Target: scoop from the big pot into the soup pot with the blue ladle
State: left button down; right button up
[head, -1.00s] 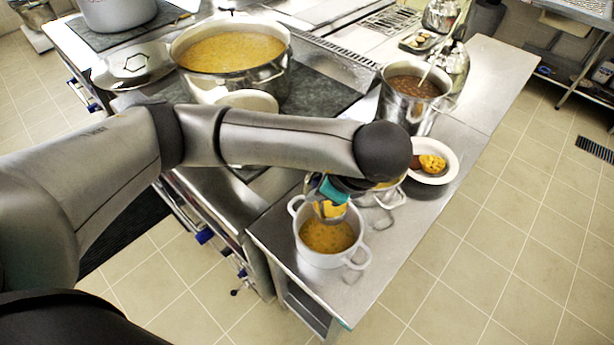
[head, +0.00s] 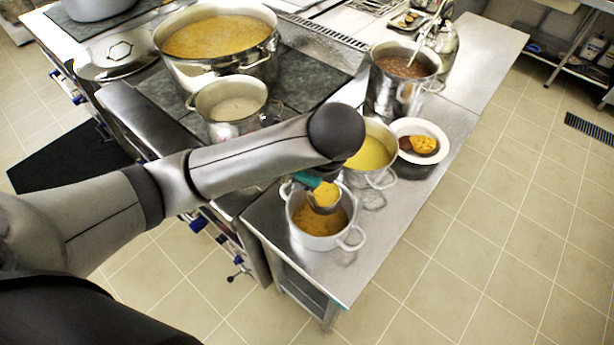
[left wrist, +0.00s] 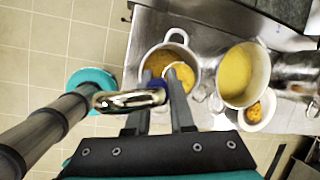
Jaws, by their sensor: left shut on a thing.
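The big pot (head: 180,72), steel and full of orange-yellow soup, stands on the stove at the back left. The soup pot (head: 310,241), white with two handles and orange soup inside, stands near the front of the steel counter; it also shows in the left wrist view (left wrist: 190,46). My left gripper (head: 312,182) is shut on the blue ladle (left wrist: 160,85), mostly hidden by my fingers and arm. The ladle's bowl (head: 326,197) holds yellow-orange soup and hangs over the soup pot's opening. Its exact tilt is unclear. My right gripper is not in view.
A steel pot of yellow soup (head: 388,177) stands close behind the soup pot. A plate with food (head: 440,133), a tall pot of brown stew (head: 381,98) and a saucepan of pale liquid (head: 222,129) are nearby. The counter's front end (head: 335,283) is bare.

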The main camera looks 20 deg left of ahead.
pick_arm(q)
jog(key=shift+a+h, duration=0.2)
jog(key=shift+h, duration=0.1)
jog(key=w+a+f+n+g+h+b, duration=0.1)
jog(key=a+f+h+b, duration=0.25)
jog(key=a+h, duration=0.2)
jog(key=w+a+f+h+b, duration=0.1)
jog(key=a+f+h+b, duration=0.2)
jog(key=a+h+b, duration=0.3)
jog(key=a+f+n+h+b, duration=0.1)
jog(key=a+f+h+b, duration=0.3)
jog(key=b, duration=1.5)
notch_tip(320, 180, down, 8)
jog(key=h, duration=0.4)
jog(key=shift+a+f+n, duration=0.25)
jog(key=shift+a+n, duration=0.05)
jog(key=shift+a, duration=0.1)
